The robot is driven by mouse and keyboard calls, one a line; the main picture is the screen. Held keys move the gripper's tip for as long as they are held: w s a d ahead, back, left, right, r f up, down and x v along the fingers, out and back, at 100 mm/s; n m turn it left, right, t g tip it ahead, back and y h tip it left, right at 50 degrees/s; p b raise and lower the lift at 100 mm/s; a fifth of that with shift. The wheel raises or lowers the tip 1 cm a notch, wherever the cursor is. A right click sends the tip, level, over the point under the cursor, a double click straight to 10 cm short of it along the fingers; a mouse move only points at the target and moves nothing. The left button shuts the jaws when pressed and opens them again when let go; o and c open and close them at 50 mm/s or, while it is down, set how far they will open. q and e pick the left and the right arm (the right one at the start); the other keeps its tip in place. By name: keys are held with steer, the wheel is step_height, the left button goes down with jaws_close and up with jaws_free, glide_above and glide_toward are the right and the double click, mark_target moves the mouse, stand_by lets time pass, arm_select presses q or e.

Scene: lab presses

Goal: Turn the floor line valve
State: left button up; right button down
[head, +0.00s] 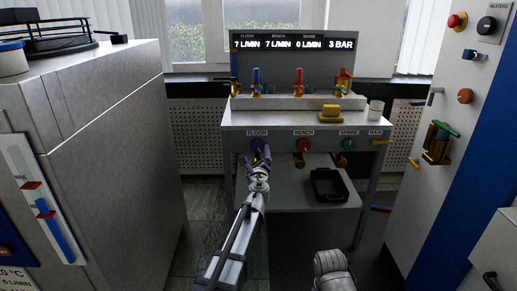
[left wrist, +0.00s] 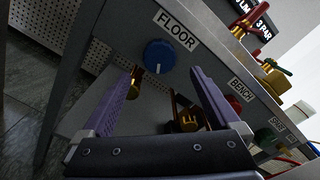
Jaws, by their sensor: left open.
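The floor line valve is a blue round knob (head: 257,144) under the FLOOR label on the bench front, at its left end. It also shows in the left wrist view as a blue knob (left wrist: 160,55). My left gripper (head: 258,160) is open, just in front of and slightly below the knob, partly covering it in the head view. In the left wrist view its two purple fingers (left wrist: 166,72) stand either side of the knob's line, with the knob beyond the tips. Contact is not visible. The display (head: 292,44) reads 7 L/MIN under FLOOR.
A red BENCH knob (head: 301,145) and a green SPARE knob (head: 348,144) sit to the right, with brass fittings below. A black tray (head: 330,184) lies on the lower shelf. Grey cabinets flank the bench; the right one carries a brass valve (head: 437,147).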

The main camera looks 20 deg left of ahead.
mark_target(258, 147)
arm_select(q)
steer(key=x, duration=0.7)
steer(key=shift+s, duration=0.1)
steer(key=c, duration=1.4)
